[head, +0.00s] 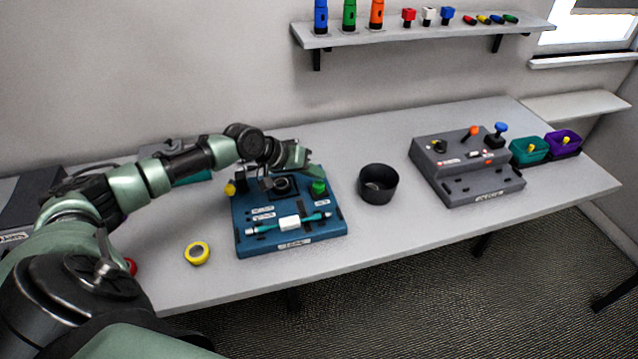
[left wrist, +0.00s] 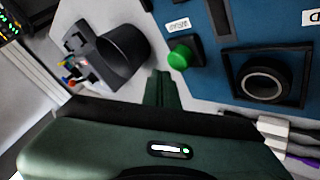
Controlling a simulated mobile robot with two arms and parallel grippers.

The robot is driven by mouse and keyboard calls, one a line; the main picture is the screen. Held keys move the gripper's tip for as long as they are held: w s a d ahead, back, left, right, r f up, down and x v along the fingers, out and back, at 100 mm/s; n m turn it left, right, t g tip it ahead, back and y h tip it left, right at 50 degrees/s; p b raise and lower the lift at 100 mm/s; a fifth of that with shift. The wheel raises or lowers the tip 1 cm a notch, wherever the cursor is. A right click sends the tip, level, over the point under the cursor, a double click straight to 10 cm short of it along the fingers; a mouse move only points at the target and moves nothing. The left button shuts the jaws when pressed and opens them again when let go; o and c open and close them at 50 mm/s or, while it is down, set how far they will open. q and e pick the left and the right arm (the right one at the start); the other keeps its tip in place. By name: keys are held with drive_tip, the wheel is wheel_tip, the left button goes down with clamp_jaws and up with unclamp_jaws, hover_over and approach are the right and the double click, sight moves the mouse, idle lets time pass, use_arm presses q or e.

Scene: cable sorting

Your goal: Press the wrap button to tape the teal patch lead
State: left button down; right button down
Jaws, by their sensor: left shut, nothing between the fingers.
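The blue wrapping station (head: 245,215) stands on the table. Its green wrap button (head: 318,187) is at the right, and in the left wrist view the button (left wrist: 180,57) sits beside a label reading WRAP. The teal patch lead (head: 263,227) lies across the front of the station, with a white block (head: 290,222) at its middle. My left gripper (head: 312,170) is shut and empty, just behind and above the button. In the left wrist view its fingertips (left wrist: 162,76) appear next to the button; I cannot tell whether they touch it. My right gripper is out of view.
A black cup (head: 378,190) stands right of the station. A yellow ring (head: 197,253) lies at the front left. A grey station (head: 465,170) with levers and teal (head: 529,151) and purple (head: 563,143) bins are farther right. The front middle of the table is clear.

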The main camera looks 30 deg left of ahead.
sight(315, 186)
use_arm(q)
drive_tip(key=shift+f, duration=0.15)
drive_tip(key=shift+f, duration=0.3)
idle(0.3)
drive_tip(key=shift+f+b, duration=0.35)
drive_tip(key=shift+f, duration=0.3)
idle(0.6)
drive_tip(key=shift+r+p, duration=1.05)
drive_tip(key=shift+r, duration=0.05)
wheel_tip(315, 186, up, 6)
drive_tip(key=p, duration=0.5)
drive_tip(key=shift+p, duration=0.4)
